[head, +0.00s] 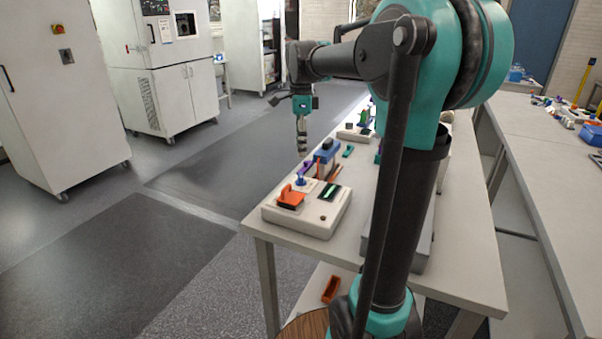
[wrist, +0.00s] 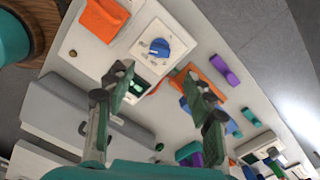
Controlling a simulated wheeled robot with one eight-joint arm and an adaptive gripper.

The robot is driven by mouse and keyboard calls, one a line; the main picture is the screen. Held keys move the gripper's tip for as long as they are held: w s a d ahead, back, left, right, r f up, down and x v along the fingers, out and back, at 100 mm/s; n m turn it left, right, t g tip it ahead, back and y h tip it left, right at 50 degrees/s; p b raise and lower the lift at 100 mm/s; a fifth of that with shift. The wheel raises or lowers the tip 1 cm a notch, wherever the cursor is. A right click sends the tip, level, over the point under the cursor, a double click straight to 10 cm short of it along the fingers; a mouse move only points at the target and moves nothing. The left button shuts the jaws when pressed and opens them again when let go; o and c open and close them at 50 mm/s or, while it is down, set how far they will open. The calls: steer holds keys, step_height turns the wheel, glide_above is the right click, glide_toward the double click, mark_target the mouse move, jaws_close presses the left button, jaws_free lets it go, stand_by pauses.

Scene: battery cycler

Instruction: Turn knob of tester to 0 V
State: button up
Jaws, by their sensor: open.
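The tester (head: 315,222) is a white box on the near end of the bench, with an orange part, a dark display with green and a blue knob (head: 300,181). In the wrist view the knob (wrist: 158,47) sits on a white dial plate (wrist: 165,30) at the upper middle. The dial's marks and the knob's setting are too small to read. The green-lit display (wrist: 137,84) is partly hidden behind a finger. My gripper (head: 302,152) hangs fingers down above the bench, apart from the knob. In the wrist view my gripper (wrist: 162,82) is open, with nothing between its fingers.
A blue-topped box (head: 326,150) and small purple and orange items stand behind the tester. Another white device (head: 355,133) is farther back. A grey case (wrist: 75,118) lies beside the tester in the wrist view. Open floor is left of the bench.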

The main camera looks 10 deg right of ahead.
mark_target(301, 175)
step_height(301, 175, down, 10)
steer(key=shift+f, duration=0.1)
steer(key=shift+c, duration=0.5)
steer(key=c, duration=1)
